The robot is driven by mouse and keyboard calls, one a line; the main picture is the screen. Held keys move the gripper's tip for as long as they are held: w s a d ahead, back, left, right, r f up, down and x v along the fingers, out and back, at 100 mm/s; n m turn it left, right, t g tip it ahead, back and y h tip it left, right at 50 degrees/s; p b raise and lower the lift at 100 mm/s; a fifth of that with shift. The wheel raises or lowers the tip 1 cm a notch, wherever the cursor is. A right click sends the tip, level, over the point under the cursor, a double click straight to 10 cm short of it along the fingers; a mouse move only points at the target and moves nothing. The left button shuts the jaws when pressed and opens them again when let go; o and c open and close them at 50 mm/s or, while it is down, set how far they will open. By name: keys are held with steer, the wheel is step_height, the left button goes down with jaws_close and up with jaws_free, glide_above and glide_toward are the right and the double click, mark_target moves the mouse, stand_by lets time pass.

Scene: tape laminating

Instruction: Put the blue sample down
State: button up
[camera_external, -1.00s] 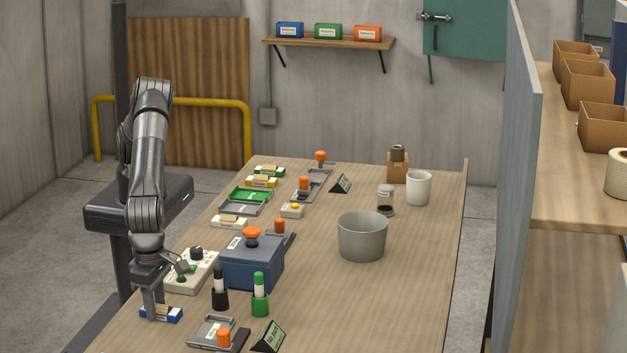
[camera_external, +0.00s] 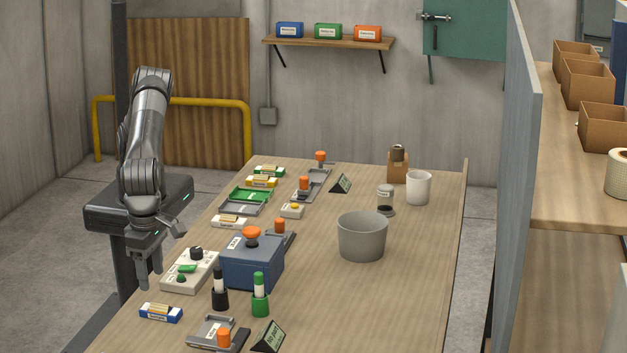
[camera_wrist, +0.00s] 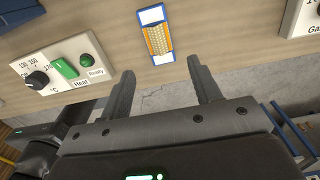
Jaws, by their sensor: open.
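My gripper (camera_external: 150,283) is open and empty, raised above and behind the sample in the external view. In the wrist view my gripper (camera_wrist: 165,78) has its two fingers apart, with the sample beyond the tips and touching neither.
A white control box (camera_external: 190,271) with a dial and green switch stands just right of my gripper. A grey tape fixture (camera_external: 212,332) lies in front.

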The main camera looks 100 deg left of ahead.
steer(key=w+a+r+n+t, duration=0.1)
steer(key=w+a+r+n, duration=0.25)
steer(key=a+r, duration=0.4)
steer(key=w+a+r+n+t, duration=0.15)
steer(key=a+r+n, duration=0.35)
steer(key=a, duration=0.6)
steer(key=w+a+r+n, duration=0.4)
steer(key=a+r, duration=0.3)
steer(key=a, duration=0.2)
steer(key=s+a+r+n, duration=0.15)
steer(key=a+n, duration=0.25)
steer(key=a, duration=0.4)
steer(key=s+a+r+n, duration=0.15)
steer(key=a+n, duration=0.25)
steer(key=a, duration=0.5)
steer(key=s+a+f+n+t, duration=0.1)
steer(key=s+a+f+n, duration=0.2)
steer(key=s+a+n, duration=0.4)
steer(key=s+a+f+n+t, duration=0.2)
steer(key=s+a+f+n, duration=0.2)
steer(key=s+a+n, duration=0.4)
steer(key=s+a, duration=0.1)
steer(key=a, duration=0.4)
steer(key=shift+a, duration=0.25)
steer(key=shift+s+r+n, duration=0.1)
steer(key=shift+n, duration=0.15)
